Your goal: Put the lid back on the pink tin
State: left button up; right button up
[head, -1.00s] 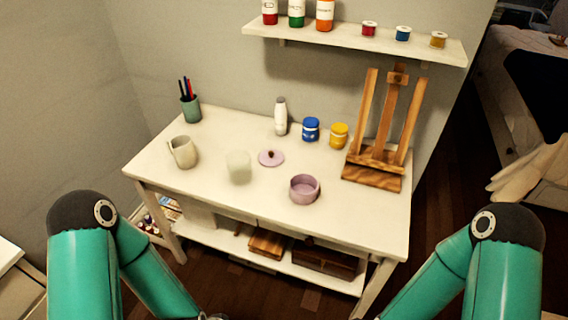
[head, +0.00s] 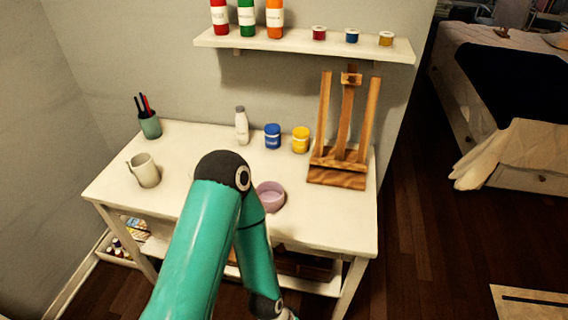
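The pink tin (head: 269,197) stands open and upright on the white table, with its inside showing and no lid on it. The pink lid with a dark knob, seen lying on the table in the earlier view, does not show now; my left arm covers that area. My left arm rises in front of the table, its elbow just left of the tin in the picture. The arm runs down to the bottom edge, and its gripper is out of frame. My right arm and gripper are not in view.
On the table (head: 335,232) are a mug (head: 146,171), a pen cup (head: 150,126), a white bottle (head: 242,127), a blue jar (head: 272,137), a yellow jar (head: 300,140) and a wooden easel (head: 338,172). A wall shelf (head: 300,42) holds paints.

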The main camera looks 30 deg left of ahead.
aim_at(271, 207)
jog(key=z, duration=0.65)
jog(key=k, duration=1.45)
jog(key=u, duration=0.85)
jog(key=i, duration=1.1)
jog(key=u, duration=0.05)
